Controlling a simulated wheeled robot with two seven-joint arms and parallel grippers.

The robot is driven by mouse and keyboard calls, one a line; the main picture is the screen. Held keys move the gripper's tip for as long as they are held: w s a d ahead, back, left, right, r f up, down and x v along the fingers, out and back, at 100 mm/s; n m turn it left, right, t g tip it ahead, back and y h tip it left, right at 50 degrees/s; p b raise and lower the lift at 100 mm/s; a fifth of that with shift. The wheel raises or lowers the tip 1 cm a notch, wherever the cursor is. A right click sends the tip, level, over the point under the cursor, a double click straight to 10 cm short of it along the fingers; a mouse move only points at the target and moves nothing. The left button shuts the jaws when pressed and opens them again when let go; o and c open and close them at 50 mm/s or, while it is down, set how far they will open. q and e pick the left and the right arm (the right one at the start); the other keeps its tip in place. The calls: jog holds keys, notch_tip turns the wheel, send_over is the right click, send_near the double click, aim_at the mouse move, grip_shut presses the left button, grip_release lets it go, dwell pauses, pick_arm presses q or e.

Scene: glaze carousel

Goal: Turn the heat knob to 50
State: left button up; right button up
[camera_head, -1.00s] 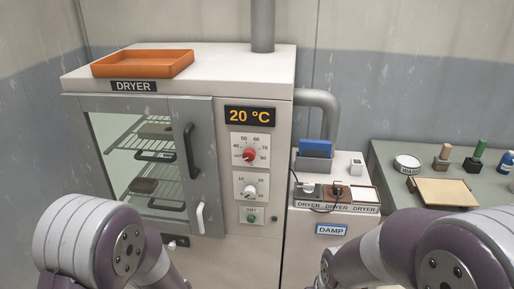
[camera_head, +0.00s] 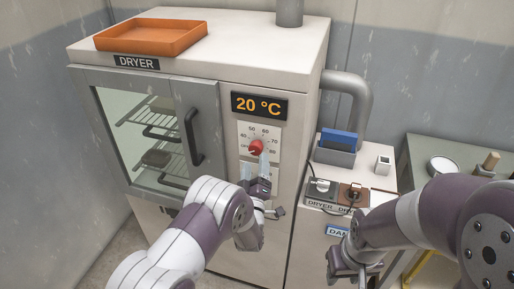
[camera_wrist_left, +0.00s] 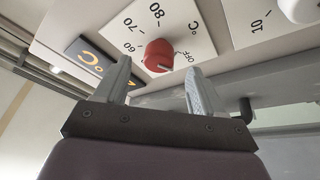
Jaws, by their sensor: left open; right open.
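The red heat knob (camera_head: 256,147) sits on a white dial plate on the dryer front, under the display (camera_head: 259,106) that reads 20 °C. In the left wrist view the knob (camera_wrist_left: 158,55) shows a light mark on the side towards OFF. My left gripper (camera_head: 259,168) is just below the knob in the head view. Its open fingers (camera_wrist_left: 158,70) are spread to either side of the knob in the wrist view, with no clear contact. My right gripper (camera_head: 346,266) is low in front of the side cabinet, open and apart from the knob.
The dryer (camera_head: 215,50) has a glass door with a dark handle (camera_head: 193,137) left of the knob. An orange tray (camera_head: 150,37) lies on top. The lower timer dial is mostly hidden by my left gripper. A cabinet with switches (camera_head: 322,187) stands to the right.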

aim_at(255, 152)
pick_arm(q)
jog(key=x, duration=0.3)
jog(key=shift+w+a+r+p, duration=0.1)
jog(key=shift+a+r+p, duration=0.05)
jog(key=shift+r+p, duration=0.2)
jog(key=shift+w+a+r, duration=0.1)
jog(key=shift+w+r, duration=0.1)
jog(key=shift+w, duration=0.3)
jog(key=shift+w+f, duration=0.15)
jog(key=shift+w, duration=0.1)
jog(key=c, duration=1)
jog(key=shift+c, duration=0.2)
pick_arm(e)
jog(key=shift+s+a+r, duration=0.2)
jog(key=shift+r, duration=0.55)
jog(key=shift+f, duration=0.1)
